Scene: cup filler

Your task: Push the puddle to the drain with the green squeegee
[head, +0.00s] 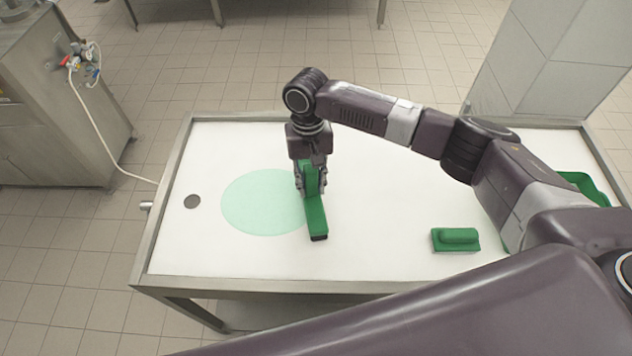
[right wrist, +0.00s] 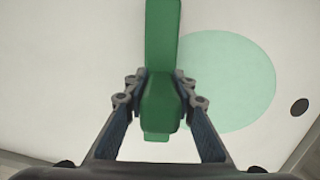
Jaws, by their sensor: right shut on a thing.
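The green squeegee (head: 316,216) is in my right gripper (head: 311,186), which is shut on its handle. Its long head lies across the right edge of the puddle. In the right wrist view the squeegee (right wrist: 162,45) stands between the two fingers of the gripper (right wrist: 160,100). The puddle (head: 258,203) is a pale green round patch on the white table, to the left of the squeegee; it also shows in the right wrist view (right wrist: 230,85). The drain (head: 192,201) is a dark round spot left of the puddle, apart from it. My left gripper is not in view.
The white table (head: 380,240) has a raised metal rim. A green block with a handle (head: 456,240) lies on the table to the right. A green tray (head: 580,184) is partly hidden behind my right arm. The table around the drain is clear.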

